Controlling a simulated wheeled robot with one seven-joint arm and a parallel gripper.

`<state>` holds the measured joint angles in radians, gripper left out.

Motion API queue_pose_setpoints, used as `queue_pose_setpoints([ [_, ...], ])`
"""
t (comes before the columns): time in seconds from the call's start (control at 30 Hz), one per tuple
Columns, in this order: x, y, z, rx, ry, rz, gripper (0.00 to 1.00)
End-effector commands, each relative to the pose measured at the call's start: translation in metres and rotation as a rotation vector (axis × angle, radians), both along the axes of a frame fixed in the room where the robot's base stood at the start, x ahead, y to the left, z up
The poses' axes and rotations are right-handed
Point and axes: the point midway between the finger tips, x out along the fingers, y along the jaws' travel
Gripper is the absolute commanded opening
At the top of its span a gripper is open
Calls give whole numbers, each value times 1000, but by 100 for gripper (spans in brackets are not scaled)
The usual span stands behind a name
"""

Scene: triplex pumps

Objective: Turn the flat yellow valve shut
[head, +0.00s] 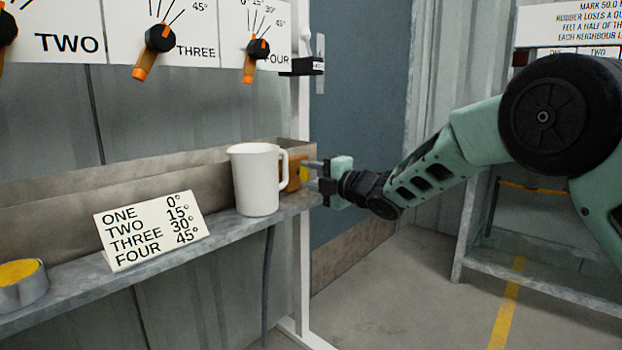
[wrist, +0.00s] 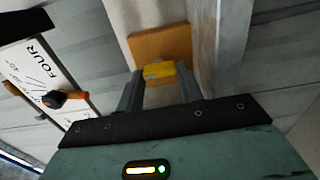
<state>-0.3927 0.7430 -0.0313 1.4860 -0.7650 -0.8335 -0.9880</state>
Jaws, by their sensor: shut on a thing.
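The flat yellow valve (head: 304,173) is at the right end of the metal trough, beside an orange-brown block (head: 292,173). My gripper (head: 312,174) reaches it from the right, with its fingers at the valve. In the wrist view the yellow valve (wrist: 159,70) lies between the tips of my gripper's two fingers (wrist: 158,84), in front of the orange-brown plate (wrist: 160,42). The gripper is shut on the valve. The white jug partly hides the block in the head view.
A white jug (head: 256,180) stands on the shelf (head: 150,245) close left of my gripper. A sign card (head: 150,228) and a round tin with yellow contents (head: 20,283) stand further left. Orange-handled dials (head: 160,38) hang above. A white post (head: 303,240) stands near the gripper.

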Motion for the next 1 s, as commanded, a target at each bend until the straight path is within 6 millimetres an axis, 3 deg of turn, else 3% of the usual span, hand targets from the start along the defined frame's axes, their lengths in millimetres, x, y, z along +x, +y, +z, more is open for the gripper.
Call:
queue_pose_setpoints([
  [0.23,0,-1,-2,-4,1,0,14],
  [0.27,0,-1,-2,-4,2,0,42],
  [0.33,0,-1,-2,-4,2,0,58],
  [0.77,0,0,-1,14,26,0,58],
  [1.0,0,0,4,142,193,0,58],
])
